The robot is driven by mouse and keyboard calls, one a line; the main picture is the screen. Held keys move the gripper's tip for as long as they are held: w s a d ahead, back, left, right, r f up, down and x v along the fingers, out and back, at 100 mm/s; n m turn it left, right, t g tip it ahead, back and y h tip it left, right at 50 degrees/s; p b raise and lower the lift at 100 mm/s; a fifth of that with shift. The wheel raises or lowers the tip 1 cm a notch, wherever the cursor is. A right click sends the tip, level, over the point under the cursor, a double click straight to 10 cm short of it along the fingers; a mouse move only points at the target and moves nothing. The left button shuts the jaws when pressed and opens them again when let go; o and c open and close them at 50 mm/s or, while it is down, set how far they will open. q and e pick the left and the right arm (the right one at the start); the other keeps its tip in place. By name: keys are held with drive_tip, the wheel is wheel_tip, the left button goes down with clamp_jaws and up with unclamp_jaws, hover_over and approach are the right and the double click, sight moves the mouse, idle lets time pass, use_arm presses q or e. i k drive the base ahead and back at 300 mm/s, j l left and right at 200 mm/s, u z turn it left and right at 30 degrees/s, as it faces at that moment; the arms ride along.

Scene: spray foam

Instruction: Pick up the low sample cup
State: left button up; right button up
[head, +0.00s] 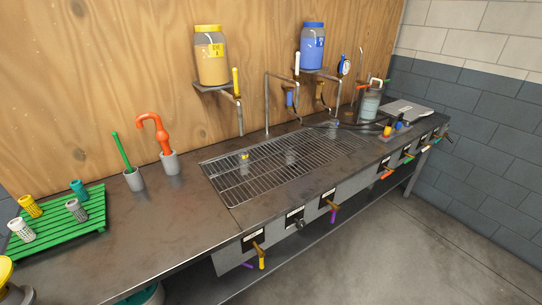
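Several small cups or holders stand on the green slatted rack (92,216) at the left: a yellow one (30,206), a teal one (79,189), a grey one (76,210) and a white one (21,230). Neither of my grippers is in view.
The grate (245,185) is set in a long metal bench (175,235). Grey holders carry a green stick (122,152) and an orange hooked tool (161,132). Yellow (211,65) and blue (312,52) jars sit on wall brackets. Coloured valve handles line the front edge. Bare bench lies left of the grate.

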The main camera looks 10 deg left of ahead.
sight(290, 155)
drive_tip(key=i+l+u, duration=0.5)
drive_tip(key=u, duration=0.15)
drive_tip(key=i+l+u, duration=0.15)
drive_tip(key=l+u, duration=0.15)
drive_tip(key=l, duration=0.2)
